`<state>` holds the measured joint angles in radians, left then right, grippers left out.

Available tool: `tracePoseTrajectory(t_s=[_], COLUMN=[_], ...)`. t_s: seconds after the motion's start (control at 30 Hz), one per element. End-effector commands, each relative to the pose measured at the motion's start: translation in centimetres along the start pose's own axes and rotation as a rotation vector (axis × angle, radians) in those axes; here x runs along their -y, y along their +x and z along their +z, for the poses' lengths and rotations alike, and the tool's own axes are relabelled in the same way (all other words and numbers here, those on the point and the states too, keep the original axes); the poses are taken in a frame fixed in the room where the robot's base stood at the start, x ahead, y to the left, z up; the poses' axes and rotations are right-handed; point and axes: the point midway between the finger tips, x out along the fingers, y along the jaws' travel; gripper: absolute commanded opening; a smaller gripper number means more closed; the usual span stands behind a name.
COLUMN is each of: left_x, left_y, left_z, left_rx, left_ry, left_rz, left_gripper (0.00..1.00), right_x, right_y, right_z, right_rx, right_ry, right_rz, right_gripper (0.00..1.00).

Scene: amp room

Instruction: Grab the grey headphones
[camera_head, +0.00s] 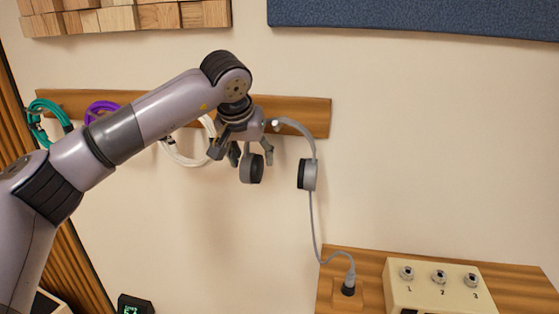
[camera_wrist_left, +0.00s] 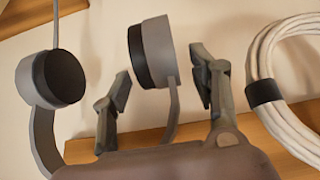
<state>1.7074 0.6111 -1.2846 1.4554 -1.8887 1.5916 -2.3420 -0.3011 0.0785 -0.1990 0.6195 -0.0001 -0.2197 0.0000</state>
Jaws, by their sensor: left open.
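The grey headphones (camera_head: 308,174) hang by their band from a peg on the wooden wall rail (camera_head: 322,118). A cable runs down from the right cup to a plug. My left gripper (camera_head: 251,156) is open at the rail and covers part of the band. Its fingers stand around the left ear cup in the head view. In the left wrist view, one cup of the headphones (camera_wrist_left: 158,50) shows between the two fingers of my left gripper (camera_wrist_left: 160,88), with gaps visible on both sides. The other cup lies outside, to the left. My right gripper is not in view.
A white cable coil (camera_head: 178,158) hangs just left of the gripper and shows close by in the wrist view (camera_wrist_left: 262,75). Purple (camera_head: 97,107) and green (camera_head: 40,108) coils hang further left. A cream box (camera_head: 440,292) and the cable's plug (camera_head: 349,286) are on the shelf below.

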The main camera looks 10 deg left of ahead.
Motion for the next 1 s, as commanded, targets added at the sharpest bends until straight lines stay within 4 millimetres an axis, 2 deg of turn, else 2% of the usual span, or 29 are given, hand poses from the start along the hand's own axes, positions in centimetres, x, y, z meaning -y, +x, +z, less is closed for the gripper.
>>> tracePoseTrajectory(t_s=[0.1,0.33,1.0], left_x=[0.0,0.0,0.0], left_y=[0.79,0.92,0.86], left_z=[0.03,0.05,0.04], left_rx=[0.001,0.0,0.0], left_ry=[0.0,0.0,0.001], left_rz=[0.001,0.001,0.0], left_gripper=[0.55,0.54,0.1], right_x=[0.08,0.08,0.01], right_y=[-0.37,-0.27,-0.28], right_z=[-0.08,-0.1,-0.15], right_rx=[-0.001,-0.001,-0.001], right_ry=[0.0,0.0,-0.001], right_rz=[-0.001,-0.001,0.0], right_gripper=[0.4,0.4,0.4])
